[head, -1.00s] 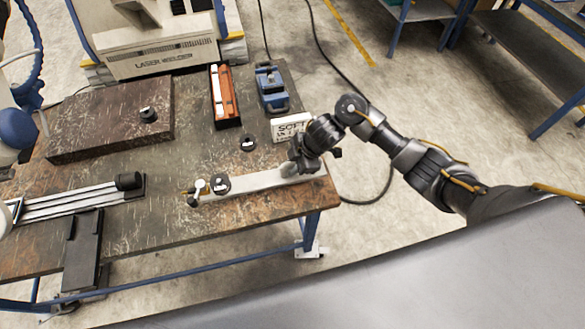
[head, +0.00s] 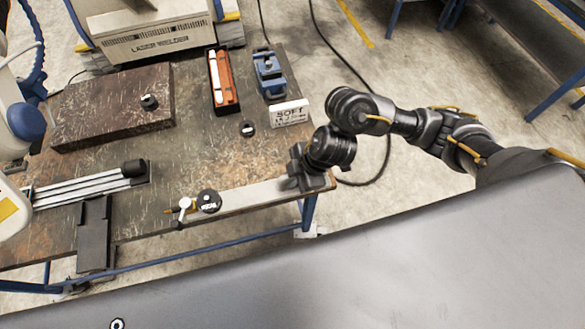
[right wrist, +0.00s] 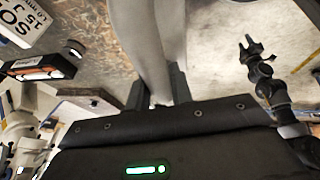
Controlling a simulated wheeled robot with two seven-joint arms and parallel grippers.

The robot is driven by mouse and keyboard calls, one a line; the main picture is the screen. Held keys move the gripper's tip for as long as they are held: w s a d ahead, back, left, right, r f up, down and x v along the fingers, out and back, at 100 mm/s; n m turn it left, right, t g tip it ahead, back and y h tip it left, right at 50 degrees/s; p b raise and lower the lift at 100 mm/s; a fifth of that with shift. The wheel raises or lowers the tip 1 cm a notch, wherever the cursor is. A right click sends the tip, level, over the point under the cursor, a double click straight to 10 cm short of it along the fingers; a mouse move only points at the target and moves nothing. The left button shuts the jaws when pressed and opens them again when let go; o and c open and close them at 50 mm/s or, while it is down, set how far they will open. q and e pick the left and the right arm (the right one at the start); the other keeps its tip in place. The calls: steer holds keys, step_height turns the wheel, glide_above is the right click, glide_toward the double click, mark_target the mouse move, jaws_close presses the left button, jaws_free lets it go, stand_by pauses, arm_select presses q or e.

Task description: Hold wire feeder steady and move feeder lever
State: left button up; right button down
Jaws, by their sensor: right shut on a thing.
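A long pale grey bar (head: 250,195) lies along the front edge of the worn brown table. I take it for the wire feeder, but cannot be sure. A black round knob with white lettering (head: 208,201) sits near its left end. A small white-knobbed lever (head: 184,205) stands beside that. My right gripper (head: 298,180) is shut on the bar's right end; its fingers (right wrist: 160,88) straddle the bar in the right wrist view.
A white SOFT sign (head: 290,113), a blue device (head: 269,75) and an orange-and-black tray (head: 222,82) stand behind the bar. A dark block (head: 105,105) lies at the back left, a railed fixture (head: 85,187) at the front left.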

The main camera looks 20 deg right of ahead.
steer(key=shift+a, duration=0.1)
stand_by(0.3)
steer(key=shift+w+f+b, duration=0.3)
steer(key=shift+w+b, duration=0.05)
steer(key=shift+b, duration=0.15)
steer(key=shift+w+d+f+b, duration=0.55)
steer(key=shift+w+f+b, duration=1.25)
steer(key=shift+w+b, duration=0.3)
steer(key=shift+w+d+f+b, duration=0.55)
steer(key=shift+w+f+b, duration=1.3)
steer(key=shift+w+b, duration=0.2)
steer(key=shift+w+d+f+b, duration=0.55)
steer(key=shift+w+f+b, duration=1.25)
steer(key=shift+w+b, duration=0.3)
steer(key=shift+w, duration=0.1)
steer(key=shift+f, duration=0.45)
steer(key=shift+d+f, duration=0.1)
